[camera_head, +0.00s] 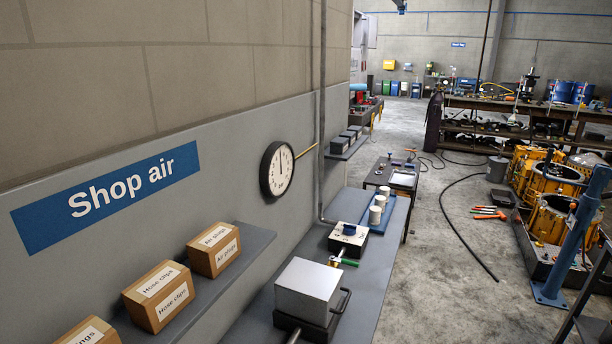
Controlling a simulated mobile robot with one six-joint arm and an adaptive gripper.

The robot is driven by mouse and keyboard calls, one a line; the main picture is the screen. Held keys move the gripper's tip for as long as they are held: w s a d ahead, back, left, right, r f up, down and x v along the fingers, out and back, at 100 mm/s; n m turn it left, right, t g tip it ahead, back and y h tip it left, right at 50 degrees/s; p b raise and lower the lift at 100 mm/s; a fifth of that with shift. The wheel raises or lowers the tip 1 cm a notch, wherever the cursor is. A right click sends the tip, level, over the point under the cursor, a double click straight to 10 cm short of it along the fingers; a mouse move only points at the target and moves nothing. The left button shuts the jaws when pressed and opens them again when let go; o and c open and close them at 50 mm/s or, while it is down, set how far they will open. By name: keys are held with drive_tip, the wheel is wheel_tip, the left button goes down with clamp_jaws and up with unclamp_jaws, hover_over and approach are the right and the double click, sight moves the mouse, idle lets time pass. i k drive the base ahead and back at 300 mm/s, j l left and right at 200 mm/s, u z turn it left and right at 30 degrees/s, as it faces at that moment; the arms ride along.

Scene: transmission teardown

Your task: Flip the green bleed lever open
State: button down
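The green lever (350,262) is small in this view. It sticks out to the right from a brass valve fitting (337,261) on the grey bench along the left wall. The lever looks roughly level and points across toward the bench's right edge. The near grey box hides the lower part of the fitting. My gripper is not in view.
The grey box has a black handle (344,300) close to the lever. A wall shelf (228,262) with labelled cartons (159,294) overhangs at left. A round gauge (277,169) hangs on the wall. Open floor (430,275) lies right of the bench, with a black hose (459,232) across it.

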sight(332, 258)
drive_tip(key=i+l, duration=0.2)
drive_tip(key=i, duration=0.15)
drive_tip(key=i+l+z, duration=0.15)
drive_tip(key=i, duration=0.2)
drive_tip(key=i+l, duration=0.15)
drive_tip(key=i, duration=0.25)
